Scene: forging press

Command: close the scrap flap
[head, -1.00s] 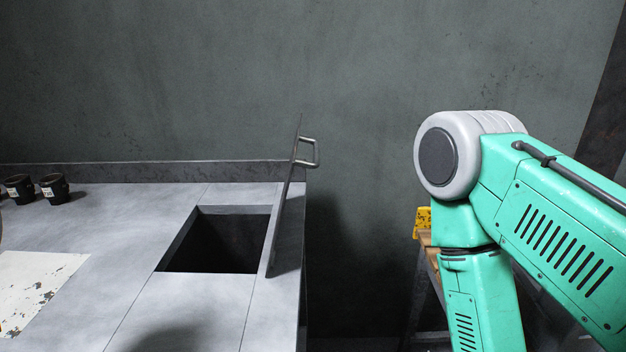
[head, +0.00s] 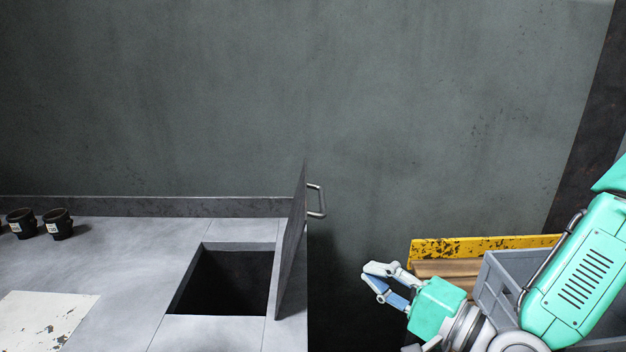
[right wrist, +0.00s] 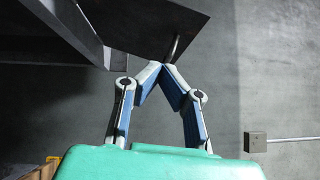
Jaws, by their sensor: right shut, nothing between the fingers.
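The scrap flap (head: 293,245) is a dark metal panel. It stands nearly upright at the right side of a square opening (head: 224,282) in the grey bench top, so the opening is uncovered. A bent metal handle (head: 318,201) sticks out from the flap's right face. My right gripper (head: 367,274) is shut and empty, to the right of the flap and lower than the handle. In the right wrist view, the shut fingertips (right wrist: 160,72) appear just below the flap panel (right wrist: 140,22), near the handle (right wrist: 175,48). I cannot tell whether they touch. My left gripper is out of view.
Dark labelled cups (head: 57,224) stand at the bench's left back. A worn white plate (head: 40,318) lies at the front left. A grey crate (head: 505,281) and a yellow scuffed board (head: 475,248) are at the right, behind my right arm. A wall box (right wrist: 255,145) shows in the wrist view.

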